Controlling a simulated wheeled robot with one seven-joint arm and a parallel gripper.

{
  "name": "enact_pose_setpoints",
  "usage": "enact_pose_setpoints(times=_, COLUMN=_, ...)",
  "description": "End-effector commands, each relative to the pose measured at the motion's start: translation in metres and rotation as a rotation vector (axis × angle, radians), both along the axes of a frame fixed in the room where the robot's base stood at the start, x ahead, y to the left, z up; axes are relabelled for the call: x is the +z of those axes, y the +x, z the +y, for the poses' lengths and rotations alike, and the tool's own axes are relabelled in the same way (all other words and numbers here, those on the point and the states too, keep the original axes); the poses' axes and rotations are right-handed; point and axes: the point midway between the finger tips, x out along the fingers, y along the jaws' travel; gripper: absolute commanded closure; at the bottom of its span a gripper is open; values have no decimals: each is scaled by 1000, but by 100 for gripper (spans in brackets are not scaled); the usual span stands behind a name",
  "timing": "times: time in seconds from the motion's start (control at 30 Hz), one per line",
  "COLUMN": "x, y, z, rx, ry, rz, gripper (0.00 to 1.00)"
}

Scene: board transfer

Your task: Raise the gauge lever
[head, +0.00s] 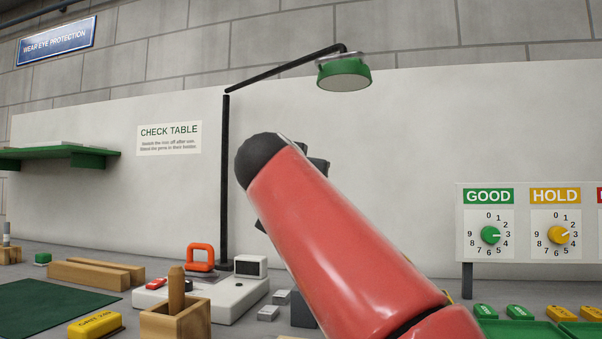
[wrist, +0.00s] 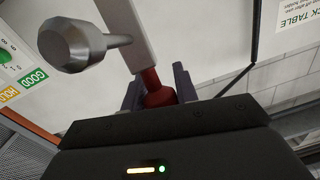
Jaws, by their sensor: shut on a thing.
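In the wrist view my gripper (wrist: 158,88) has its two dark fingers on either side of a red grip (wrist: 152,80), shut on it. The red grip sits at the end of a pale straight bar (wrist: 122,22); I take this to be the gauge lever. A grey metal knob on a short stem (wrist: 75,42) is close beside the bar, to its left. In the head view my red arm covers the middle, and the lever and my fingertips are hidden behind it.
A green-rimmed lamp (head: 343,76) hangs from a black post. On the table are a white device (head: 238,297) with an orange handle (head: 200,257), a wooden holder (head: 175,322), a yellow block (head: 95,325) and green trays (head: 508,330). A dial panel (head: 525,210) stands right.

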Motion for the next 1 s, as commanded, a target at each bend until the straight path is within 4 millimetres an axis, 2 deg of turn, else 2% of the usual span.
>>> enact_pose_setpoints(times=0.03, x=-9, y=5, z=-2, rx=-12, ry=-2, rz=19, gripper=100)
enact_pose_setpoints(times=0.07, x=-9, y=5, z=-2, rx=-12, ry=-2, rz=19, gripper=68)
enact_pose_setpoints(times=0.2, x=-7, y=3, z=-2, rx=-10, ry=-2, rz=14, gripper=50)
enact_pose_setpoints(times=0.47, x=-4, y=1, z=-1, rx=-5, ry=-1, rz=8, gripper=50)
enact_pose_setpoints(times=0.57, x=-5, y=-6, z=1, rx=-3, ry=-1, rz=7, gripper=50)
enact_pose_setpoints(times=0.8, x=-6, y=-45, z=10, rx=-2, ry=0, rz=6, gripper=50)
enact_pose_setpoints(times=1.0, x=-6, y=-69, z=15, rx=-6, ry=0, rz=10, gripper=50)
